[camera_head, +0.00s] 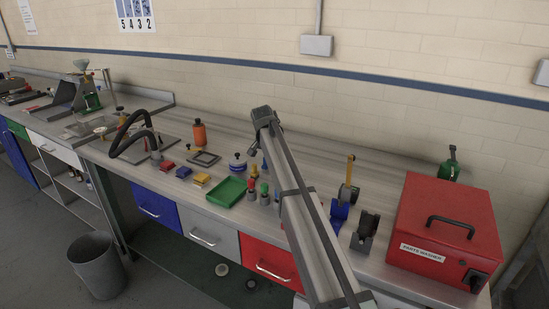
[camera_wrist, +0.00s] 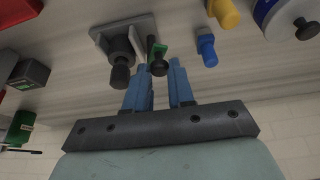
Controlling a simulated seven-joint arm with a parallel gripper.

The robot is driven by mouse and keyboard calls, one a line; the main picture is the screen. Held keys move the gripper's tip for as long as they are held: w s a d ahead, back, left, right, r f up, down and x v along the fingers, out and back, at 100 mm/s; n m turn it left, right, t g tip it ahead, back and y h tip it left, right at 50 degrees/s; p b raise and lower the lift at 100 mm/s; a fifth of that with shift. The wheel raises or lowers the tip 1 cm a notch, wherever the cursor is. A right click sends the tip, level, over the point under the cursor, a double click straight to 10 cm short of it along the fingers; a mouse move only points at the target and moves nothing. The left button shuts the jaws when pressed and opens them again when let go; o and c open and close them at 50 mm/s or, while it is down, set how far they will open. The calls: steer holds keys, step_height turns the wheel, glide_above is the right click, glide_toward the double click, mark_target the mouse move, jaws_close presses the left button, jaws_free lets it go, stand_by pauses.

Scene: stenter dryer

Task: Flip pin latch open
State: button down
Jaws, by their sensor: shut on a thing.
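In the wrist view, my gripper (camera_wrist: 158,68) has two blue fingers with a narrow gap between their tips. A small pin lever with a dark rounded end (camera_wrist: 158,67) and a green part sits between or just beyond the tips, and the fingers are shut on it. It seems to stand on a grey plate (camera_wrist: 143,24) that also bears a dark knobbed post (camera_wrist: 121,66); I take this to be the pin latch. How far its pin is turned cannot be told. In the head view my arm hides the gripper and the latch.
In the wrist view a blue knob (camera_wrist: 207,47), a yellow piece (camera_wrist: 223,12) and a blue-and-white round thing (camera_wrist: 272,12) are close by. In the head view a green tray (camera_head: 225,191) lies left of my arm, and a red parts washer (camera_head: 446,230) stands at right.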

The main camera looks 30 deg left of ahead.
steer(key=c, duration=1.3)
jaws_free()
steer(key=v, duration=1.3)
steer(key=shift+s+a+r, duration=0.1)
steer(key=shift+s+r, duration=0.05)
steer(key=shift+r, duration=0.2)
